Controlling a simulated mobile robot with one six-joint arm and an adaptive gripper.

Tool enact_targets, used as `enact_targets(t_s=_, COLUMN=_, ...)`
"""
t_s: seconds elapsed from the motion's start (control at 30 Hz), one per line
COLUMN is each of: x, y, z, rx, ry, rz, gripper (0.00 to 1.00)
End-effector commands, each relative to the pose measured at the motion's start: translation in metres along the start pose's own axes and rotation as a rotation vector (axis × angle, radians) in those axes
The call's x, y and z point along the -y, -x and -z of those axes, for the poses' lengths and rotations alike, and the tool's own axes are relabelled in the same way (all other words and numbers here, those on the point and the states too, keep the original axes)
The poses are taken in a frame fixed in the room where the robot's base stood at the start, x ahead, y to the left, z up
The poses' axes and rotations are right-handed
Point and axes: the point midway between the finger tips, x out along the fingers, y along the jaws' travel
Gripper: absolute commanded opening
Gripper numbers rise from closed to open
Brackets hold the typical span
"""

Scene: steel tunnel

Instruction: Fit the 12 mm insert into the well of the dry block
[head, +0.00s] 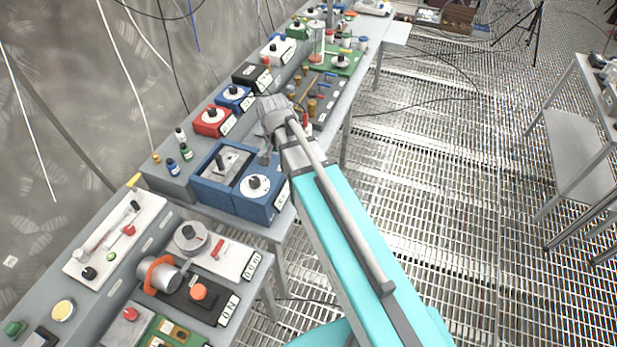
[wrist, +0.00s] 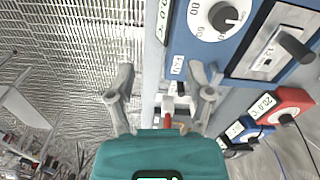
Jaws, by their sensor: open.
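A blue unit (head: 228,208), which looks like the dry block, sits on the grey bench. It has a pale metal plate (head: 222,164) with a dark knob and a white dial; it also shows at the upper right of the wrist view (wrist: 240,66). My gripper (head: 265,157) is at the unit's far right corner in the head view. In the wrist view my gripper (wrist: 164,95) is open, its fingers apart. A small pale piece with a red part (wrist: 168,120) shows between them, not visibly gripped. I cannot tell which thing is the 12 mm insert.
A red box (head: 213,121), a smaller blue box (head: 234,98) and a black box (head: 252,76) stand along the back of the bench. Several brass-coloured cylinders (head: 312,106) stand beyond my gripper. Small bottles (head: 186,152) stand left of the blue unit.

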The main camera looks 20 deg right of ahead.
Motion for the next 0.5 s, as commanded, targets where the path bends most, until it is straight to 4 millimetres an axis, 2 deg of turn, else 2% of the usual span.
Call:
enact_targets(t_s=0.03, x=-0.018, y=0.0, z=-0.011, rx=0.0, ry=0.055, rz=0.0, gripper=0.67)
enact_targets(t_s=0.2, x=-0.06, y=0.0, z=-0.03, rx=0.0, ry=0.263, rz=0.0, gripper=0.67)
enact_targets(t_s=0.33, x=-0.083, y=0.0, z=-0.042, rx=0.001, ry=0.387, rz=0.0, gripper=0.67)
enact_targets(t_s=0.5, x=-0.097, y=0.0, z=-0.048, rx=0.001, ry=0.476, rz=0.0, gripper=0.67)
